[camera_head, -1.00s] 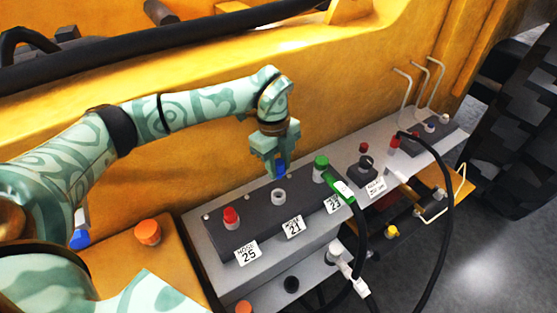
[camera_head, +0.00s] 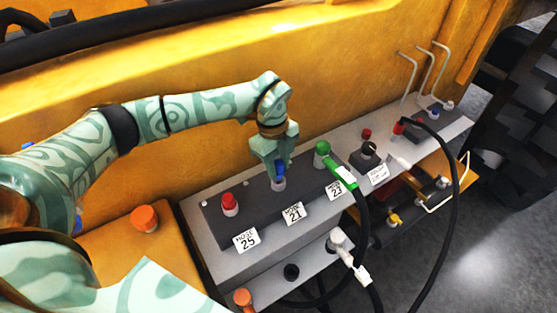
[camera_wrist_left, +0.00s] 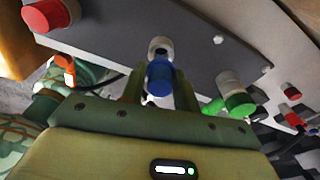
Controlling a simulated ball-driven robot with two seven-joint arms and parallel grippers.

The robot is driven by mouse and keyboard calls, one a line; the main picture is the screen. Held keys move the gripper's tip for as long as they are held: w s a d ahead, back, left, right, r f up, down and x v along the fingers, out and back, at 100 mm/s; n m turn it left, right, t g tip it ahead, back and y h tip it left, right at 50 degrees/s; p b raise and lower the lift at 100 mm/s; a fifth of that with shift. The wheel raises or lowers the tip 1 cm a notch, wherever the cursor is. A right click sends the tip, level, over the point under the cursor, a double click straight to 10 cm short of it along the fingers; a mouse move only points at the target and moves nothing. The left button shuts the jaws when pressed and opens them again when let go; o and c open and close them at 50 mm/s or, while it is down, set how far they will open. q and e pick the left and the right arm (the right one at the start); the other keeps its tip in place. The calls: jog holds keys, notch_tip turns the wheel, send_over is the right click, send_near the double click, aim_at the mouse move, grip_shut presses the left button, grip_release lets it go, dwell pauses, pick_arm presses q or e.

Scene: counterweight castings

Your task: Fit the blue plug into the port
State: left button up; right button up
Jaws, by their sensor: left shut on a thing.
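My left gripper (camera_head: 277,169) is shut on the blue plug (camera_head: 279,168) and holds it over the port (camera_head: 279,184), a pale ring on the dark panel at label 21. In the head view the plug's lower end meets the port's top. In the left wrist view the blue plug (camera_wrist_left: 159,77) sits between the fingers (camera_wrist_left: 157,88), with the pale port (camera_wrist_left: 161,46) right beyond its end. I cannot tell how deep the plug is in the port, if at all. My right gripper is not in view.
A red-capped port (camera_head: 230,203) stands left of the port, and a green connector (camera_head: 341,172) with a black hose lies close on the right. An orange knob (camera_head: 144,218) is at left. The yellow wall (camera_head: 190,75) rises behind.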

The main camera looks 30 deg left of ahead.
pick_arm(q)
jog(key=shift+p, duration=0.85)
dwell(1.4)
jog(key=shift+f+b, duration=0.6)
jog(key=shift+f, duration=0.85)
jog(key=o, duration=1)
jog(key=r, duration=0.5)
jog(key=a+r+p, duration=0.1)
jog(key=r, duration=0.4)
jog(key=a+r, duration=0.1)
jog(key=r, duration=0.5)
jog(key=shift+w+r, duration=0.1)
jog(key=shift+w, duration=0.2)
